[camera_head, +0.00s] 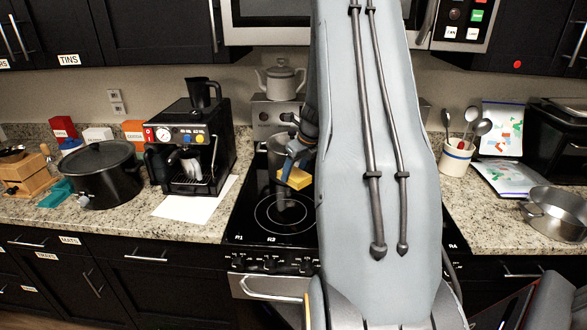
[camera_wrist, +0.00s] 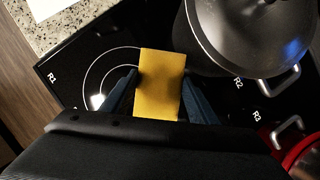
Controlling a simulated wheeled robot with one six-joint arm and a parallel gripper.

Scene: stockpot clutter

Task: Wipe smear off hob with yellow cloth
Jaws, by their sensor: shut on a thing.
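The yellow cloth (camera_head: 296,179) is a small flat block held over the black hob (camera_head: 250,222). It also shows in the wrist view (camera_wrist: 161,82). My gripper (camera_head: 290,168) is shut on it, with one blue finger on each side in the wrist view (camera_wrist: 160,100). The cloth is above the hob's left part, near the ring marks; I cannot tell whether it touches the glass. My arm hides the hob's right part.
A large lidded pot (camera_wrist: 250,38) stands on the hob close to the cloth. A red pot (camera_wrist: 306,156) shows at the lower right of the wrist view. A coffee machine (camera_head: 188,150) and a black slow cooker (camera_head: 104,175) stand left of the hob. A steel pan (camera_head: 556,213) sits at right.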

